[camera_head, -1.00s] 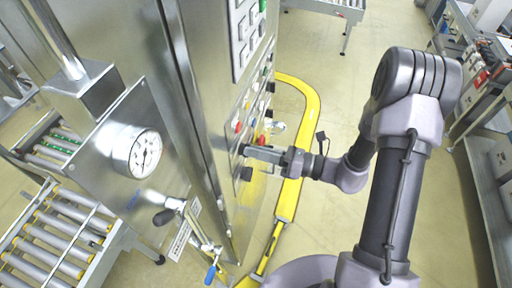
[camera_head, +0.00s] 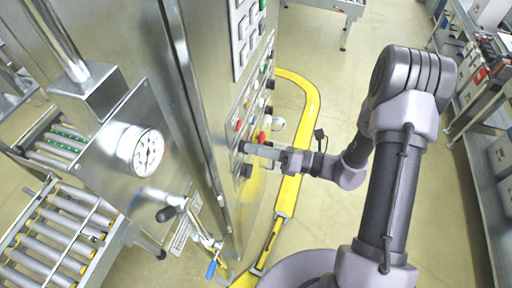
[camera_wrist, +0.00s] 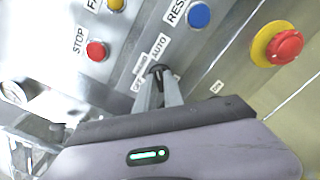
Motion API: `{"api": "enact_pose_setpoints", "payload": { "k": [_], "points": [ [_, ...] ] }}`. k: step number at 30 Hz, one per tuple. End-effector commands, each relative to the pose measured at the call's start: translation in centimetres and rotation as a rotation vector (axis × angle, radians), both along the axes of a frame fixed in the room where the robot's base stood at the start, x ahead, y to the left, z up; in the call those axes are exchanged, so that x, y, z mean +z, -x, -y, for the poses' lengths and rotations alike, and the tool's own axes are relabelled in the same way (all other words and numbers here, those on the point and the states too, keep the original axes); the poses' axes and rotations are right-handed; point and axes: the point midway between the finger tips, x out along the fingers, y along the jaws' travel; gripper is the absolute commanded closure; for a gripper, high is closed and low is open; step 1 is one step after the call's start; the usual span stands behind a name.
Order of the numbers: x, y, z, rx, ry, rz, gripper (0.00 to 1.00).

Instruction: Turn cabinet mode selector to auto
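The mode selector (camera_wrist: 160,70) is a small dark knob on the steel cabinet panel, with an AUTO label (camera_wrist: 160,46) just above it in the wrist view. Another label lies to its left, partly hidden and hard to read. My gripper (camera_wrist: 161,82) reaches the knob with its two narrow fingers close together, one on each side, and looks shut on it. The fingers cover much of the knob, so its pointing direction is unclear. In the head view my gripper (camera_head: 248,149) meets the front of the cabinet (camera_head: 215,100) at a black knob.
A red STOP button (camera_wrist: 96,51), a blue reset button (camera_wrist: 199,15) and a red emergency button on yellow (camera_wrist: 285,46) surround the selector. A pressure gauge (camera_head: 147,152) and a blue-tipped lever (camera_head: 211,270) are left. A yellow floor rail (camera_head: 290,190) passes under my arm.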

Motion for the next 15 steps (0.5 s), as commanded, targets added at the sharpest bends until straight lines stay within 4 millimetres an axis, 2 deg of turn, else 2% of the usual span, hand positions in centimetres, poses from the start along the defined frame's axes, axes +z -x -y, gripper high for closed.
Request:
{"api": "enact_pose_setpoints", "payload": {
  "k": [1,3,15],
  "points": [
    [-0.03,0.02,0.0,0.0,0.0,-0.001,0.77],
    [-0.02,0.01,0.0,0.0,0.0,0.0,0.67],
    [0.01,-0.01,0.01,-0.001,0.0,0.001,0.67]
  ]
}}
